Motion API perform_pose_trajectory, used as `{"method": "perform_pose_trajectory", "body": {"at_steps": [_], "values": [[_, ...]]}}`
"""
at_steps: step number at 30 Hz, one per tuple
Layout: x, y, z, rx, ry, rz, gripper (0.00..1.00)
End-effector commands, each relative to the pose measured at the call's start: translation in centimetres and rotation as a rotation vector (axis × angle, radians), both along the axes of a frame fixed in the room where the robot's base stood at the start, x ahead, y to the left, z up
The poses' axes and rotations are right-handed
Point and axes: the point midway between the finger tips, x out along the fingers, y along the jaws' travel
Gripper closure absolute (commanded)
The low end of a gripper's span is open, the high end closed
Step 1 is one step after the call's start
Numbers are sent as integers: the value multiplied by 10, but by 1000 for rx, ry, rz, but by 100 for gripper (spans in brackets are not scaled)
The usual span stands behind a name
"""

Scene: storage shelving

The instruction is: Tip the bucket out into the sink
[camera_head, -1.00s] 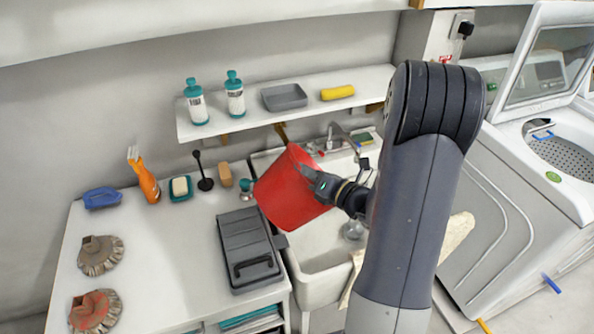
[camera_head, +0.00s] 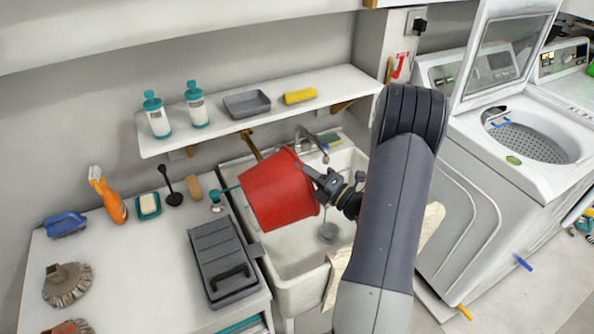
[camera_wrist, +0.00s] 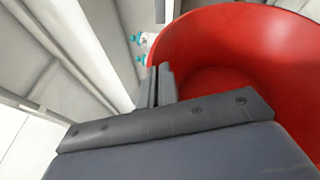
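The red bucket (camera_head: 278,190) is tilted on its side above the left part of the white sink (camera_head: 302,292). Its mouth faces right, toward my gripper, and its base points left. My gripper (camera_head: 322,182) is shut on the bucket's rim. In the wrist view the two fingers (camera_wrist: 160,86) are close together at the edge of the bucket (camera_wrist: 222,45), whose red inner wall shows. The sink's drain (camera_head: 328,232) shows below and right of the bucket.
A grey lidded box (camera_head: 222,258) stands on the counter left of the sink. A faucet (camera_head: 308,134) is behind the bucket, under a shelf (camera_head: 290,112) with bottles, a tray and a yellow sponge. A cloth (camera_head: 338,272) hangs over the sink's front right. Washing machines stand right.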

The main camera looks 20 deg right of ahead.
Motion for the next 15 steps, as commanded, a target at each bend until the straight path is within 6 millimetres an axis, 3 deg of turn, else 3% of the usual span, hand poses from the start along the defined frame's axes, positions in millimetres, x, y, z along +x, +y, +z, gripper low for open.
{"method": "perform_pose_trajectory", "body": {"at_steps": [15], "values": [[1, -43, -19, 220, 6, -2, 100]]}}
